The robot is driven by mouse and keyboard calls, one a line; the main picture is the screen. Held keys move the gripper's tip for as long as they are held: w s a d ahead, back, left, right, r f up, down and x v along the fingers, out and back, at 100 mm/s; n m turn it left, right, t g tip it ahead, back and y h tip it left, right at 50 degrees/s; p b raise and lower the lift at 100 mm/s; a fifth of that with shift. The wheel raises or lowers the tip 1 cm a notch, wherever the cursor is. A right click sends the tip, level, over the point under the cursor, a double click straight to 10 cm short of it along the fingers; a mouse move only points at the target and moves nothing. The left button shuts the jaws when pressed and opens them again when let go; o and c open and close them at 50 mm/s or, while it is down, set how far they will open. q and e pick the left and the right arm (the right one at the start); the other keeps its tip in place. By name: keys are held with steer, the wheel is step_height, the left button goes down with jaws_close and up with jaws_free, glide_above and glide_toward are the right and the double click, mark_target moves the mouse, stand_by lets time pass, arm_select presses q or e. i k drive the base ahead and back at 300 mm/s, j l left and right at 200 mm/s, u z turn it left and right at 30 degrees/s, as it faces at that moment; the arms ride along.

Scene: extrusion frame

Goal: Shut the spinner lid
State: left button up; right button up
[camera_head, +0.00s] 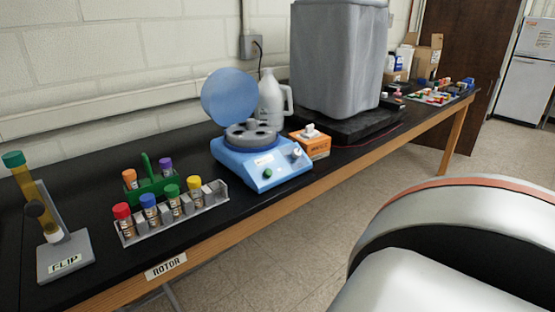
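The spinner (240,172) is a blue bench device on the black bench, with a grey rotor (250,136) with dark holes showing in its top. Its round, translucent blue lid (228,94) stands raised and open at the back left of the rotor. A green knob and a light knob are on the sloped front. Neither of my grippers shows in the head view. A large white and silver rounded part at the lower right looks like my own arm.
A grey tube rack (215,197) with colour-capped tubes and a green rack (150,184) stand left of the spinner. A FLIP stand (66,258) is far left. An orange box (317,147), white jug (270,100) and large grey covered block (338,60) are close by.

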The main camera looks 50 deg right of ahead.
mark_target(230, 96)
steer(key=z, duration=1.45)
